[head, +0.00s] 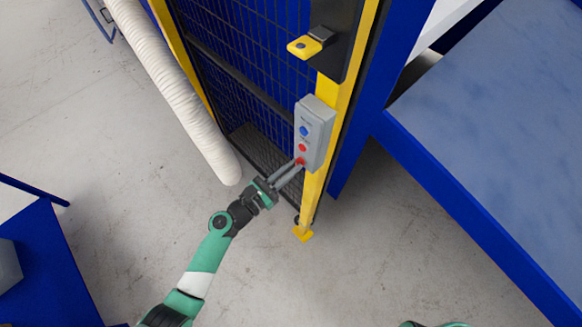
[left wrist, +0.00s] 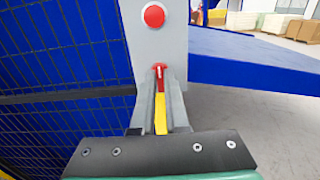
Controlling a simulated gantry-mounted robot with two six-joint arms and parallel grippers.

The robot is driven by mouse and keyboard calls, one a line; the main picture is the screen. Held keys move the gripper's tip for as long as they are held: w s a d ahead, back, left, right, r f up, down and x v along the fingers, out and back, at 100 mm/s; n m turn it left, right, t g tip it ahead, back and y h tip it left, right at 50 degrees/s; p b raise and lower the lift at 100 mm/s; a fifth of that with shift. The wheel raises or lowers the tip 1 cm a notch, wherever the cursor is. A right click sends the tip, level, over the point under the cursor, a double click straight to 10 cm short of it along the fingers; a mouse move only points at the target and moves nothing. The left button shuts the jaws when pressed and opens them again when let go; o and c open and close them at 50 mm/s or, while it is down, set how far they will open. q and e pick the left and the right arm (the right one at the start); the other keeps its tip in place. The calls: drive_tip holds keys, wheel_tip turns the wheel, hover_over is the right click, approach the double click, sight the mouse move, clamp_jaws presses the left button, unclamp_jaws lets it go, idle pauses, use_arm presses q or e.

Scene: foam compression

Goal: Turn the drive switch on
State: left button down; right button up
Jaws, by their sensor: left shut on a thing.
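The grey control box (head: 315,133) is mounted on a yellow post, with a blue button (head: 303,131) above a red button (head: 302,148). At its lower end is the drive switch (head: 300,161), a small red part. In the left wrist view the switch (left wrist: 159,76) shows as a red handle with yellow below it, under a round red button (left wrist: 154,16). My left gripper (head: 297,165) reaches up to the box's lower end. Its fingers are shut on the switch, one on each side in the left wrist view (left wrist: 160,105). My right gripper is not in view.
The yellow post (head: 313,195) stands beside a dark mesh fence panel (head: 240,60). A yellow latch handle (head: 304,47) juts out above the box. A white hose (head: 170,80) hangs left of the fence. A blue table (head: 490,130) is at right. Grey floor is clear below.

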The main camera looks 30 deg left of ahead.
use_arm(q)
drive_tip(key=shift+m, duration=0.3)
drive_tip(key=shift+d+f+m+b, duration=0.1)
drive_tip(key=shift+m+b, duration=2.15)
drive_tip(key=shift+m, duration=2.05)
drive_tip(key=shift+d+f+m+b, duration=0.1)
drive_tip(key=shift+m+b, duration=2.15)
drive_tip(key=shift+m, duration=2.05)
drive_tip(key=c, duration=0.9)
unclamp_jaws()
